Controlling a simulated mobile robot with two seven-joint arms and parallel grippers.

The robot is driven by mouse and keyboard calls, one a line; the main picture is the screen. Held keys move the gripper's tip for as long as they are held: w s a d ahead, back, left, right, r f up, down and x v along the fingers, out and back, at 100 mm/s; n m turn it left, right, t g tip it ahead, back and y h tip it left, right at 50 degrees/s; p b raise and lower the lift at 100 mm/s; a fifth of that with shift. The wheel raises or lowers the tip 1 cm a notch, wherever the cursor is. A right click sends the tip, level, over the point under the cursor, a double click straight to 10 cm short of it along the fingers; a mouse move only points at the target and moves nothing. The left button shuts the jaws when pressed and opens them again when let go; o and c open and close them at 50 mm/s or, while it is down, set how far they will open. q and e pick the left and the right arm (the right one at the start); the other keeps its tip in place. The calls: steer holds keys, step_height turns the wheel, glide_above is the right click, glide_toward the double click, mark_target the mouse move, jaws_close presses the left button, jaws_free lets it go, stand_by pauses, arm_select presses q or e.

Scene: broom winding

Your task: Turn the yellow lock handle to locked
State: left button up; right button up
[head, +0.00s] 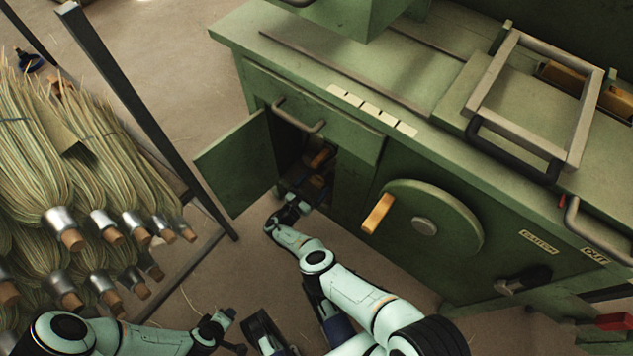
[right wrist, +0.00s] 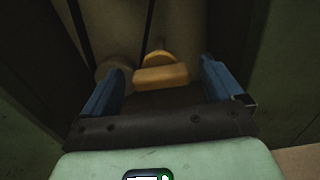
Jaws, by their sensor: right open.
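The yellow lock handle (right wrist: 160,76) shows in the right wrist view as a short yellow bar on a round yellow hub, inside the dim cabinet. In the head view a yellow-orange part (head: 322,156) shows in the open compartment, partly hidden. My right gripper (right wrist: 162,70) is open, with one blue finger on each side of the handle in the picture. I see no clear contact. In the head view my right gripper (head: 313,188) reaches into the compartment opening. My left gripper (head: 222,328) is low in the head view, away from the cabinet; its fingers are unclear.
The green cabinet door (head: 235,165) stands open at the left of the opening. A green wheel (head: 440,235) with a wooden knob (head: 378,213) is right of it. Bundles of broom straw (head: 90,170) hang on a rack at left. Floor between is clear.

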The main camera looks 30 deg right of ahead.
arm_select(q)
steer(key=shift+s+a+f, duration=0.15)
steer(key=shift+s+f, duration=0.1)
steer(key=shift+f, duration=0.15)
arm_select(e)
steer(key=shift+x, duration=0.85)
steer(key=c, duration=1)
